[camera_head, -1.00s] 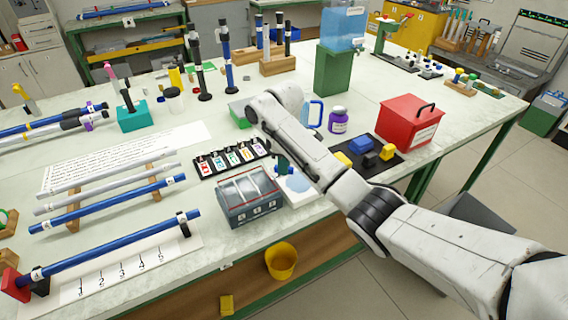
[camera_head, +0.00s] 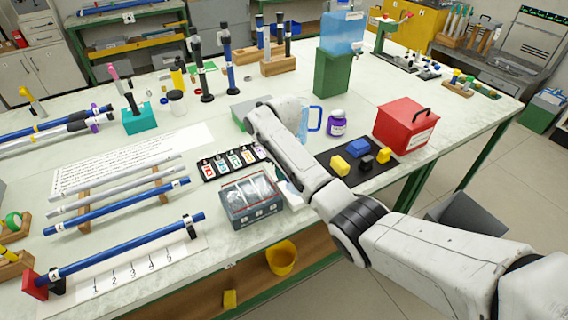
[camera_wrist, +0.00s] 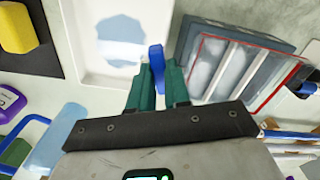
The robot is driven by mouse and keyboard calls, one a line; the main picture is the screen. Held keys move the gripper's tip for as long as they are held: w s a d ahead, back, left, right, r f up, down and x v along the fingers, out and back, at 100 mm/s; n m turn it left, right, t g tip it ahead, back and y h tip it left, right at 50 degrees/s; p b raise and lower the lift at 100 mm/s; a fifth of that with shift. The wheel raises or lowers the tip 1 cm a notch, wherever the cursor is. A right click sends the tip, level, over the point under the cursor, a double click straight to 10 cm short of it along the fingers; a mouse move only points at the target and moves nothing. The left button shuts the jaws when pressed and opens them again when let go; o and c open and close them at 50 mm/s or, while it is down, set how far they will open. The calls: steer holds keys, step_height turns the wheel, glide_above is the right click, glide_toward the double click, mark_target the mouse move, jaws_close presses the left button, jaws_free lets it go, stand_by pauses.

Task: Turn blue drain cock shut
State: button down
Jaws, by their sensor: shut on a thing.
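The blue drain cock (camera_wrist: 156,58) shows in the wrist view as a narrow upright blue handle beside the grey box (camera_wrist: 215,38) with the clear, red-edged lid. My gripper (camera_wrist: 158,82) has its teal fingers shut on this handle, one on each side. A white tray (camera_wrist: 85,62) with a pale blue puddle (camera_wrist: 121,40) lies just left of the handle. In the head view, the grey box (camera_head: 253,215) stands near the table's front edge, and my arm hides the gripper and cock.
A black mat (camera_head: 345,178) with yellow, blue and black blocks lies right of my arm. A red box (camera_head: 404,124), a purple-labelled jar (camera_head: 337,123) and a row of labelled cards (camera_head: 234,160) are nearby. A yellow bucket (camera_head: 282,258) is below the front edge.

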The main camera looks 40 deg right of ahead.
steer(key=shift+w+a+m+p, duration=0.15)
steer(key=shift+m+p, duration=0.35)
steer(key=shift+m, duration=0.45)
steer(key=shift+s+a+m+p, duration=0.1)
steer(key=shift+m+p, duration=0.35)
steer(key=shift+m, duration=0.5)
steer(key=shift+w, duration=0.1)
steer(key=c, duration=1.1)
jaws_free()
step_height(320, 180, up, 11)
steer(key=shift+f+b, duration=0.1)
steer(key=shift+b, duration=0.25)
